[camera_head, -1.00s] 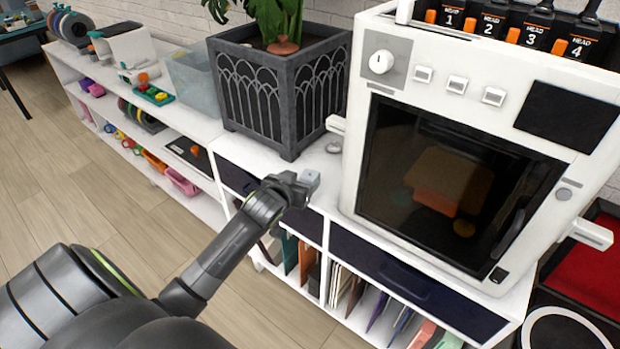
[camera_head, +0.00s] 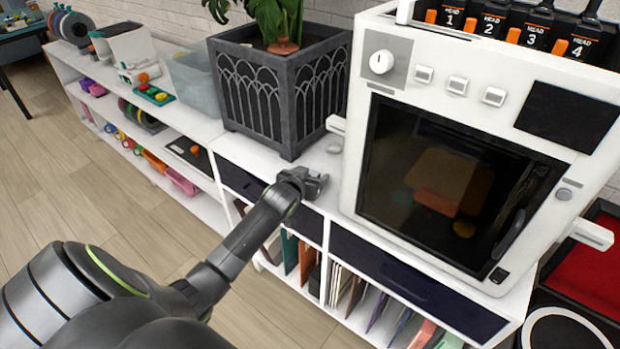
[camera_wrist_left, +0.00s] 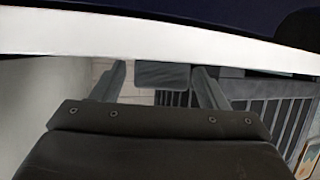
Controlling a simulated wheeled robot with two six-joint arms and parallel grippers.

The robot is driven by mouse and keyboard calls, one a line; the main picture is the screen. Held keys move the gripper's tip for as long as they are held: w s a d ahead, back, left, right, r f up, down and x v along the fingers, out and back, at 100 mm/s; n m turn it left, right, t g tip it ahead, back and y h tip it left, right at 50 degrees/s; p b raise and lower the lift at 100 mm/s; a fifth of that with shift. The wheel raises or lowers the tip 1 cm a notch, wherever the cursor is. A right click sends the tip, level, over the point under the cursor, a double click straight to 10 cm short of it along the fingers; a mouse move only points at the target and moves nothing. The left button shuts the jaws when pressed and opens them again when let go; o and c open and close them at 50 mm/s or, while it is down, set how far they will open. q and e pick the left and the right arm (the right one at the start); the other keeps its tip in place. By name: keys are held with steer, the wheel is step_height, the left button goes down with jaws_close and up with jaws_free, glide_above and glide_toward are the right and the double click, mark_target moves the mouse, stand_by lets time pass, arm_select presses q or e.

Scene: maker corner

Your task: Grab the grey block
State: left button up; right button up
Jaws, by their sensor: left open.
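The grey block (camera_wrist_left: 162,75) shows in the left wrist view as a small dark grey piece between the tips of my two fingers, with slim gaps on either side. My left gripper (camera_wrist_left: 160,85) is open around it. In the head view my left gripper (camera_head: 318,184) is over the front edge of the white shelf top, between the planter and the white machine. There its fingers hide most or all of the block. I cannot tell whether the fingers touch the block. My right gripper is not in view.
A dark grey planter (camera_head: 268,95) stands behind and left of the gripper. A white machine with a dark window (camera_head: 440,185) stands close on the right. Dark drawers (camera_head: 385,270) sit below.

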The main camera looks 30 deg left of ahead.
arm_select(q)
steer(key=c, duration=1.1)
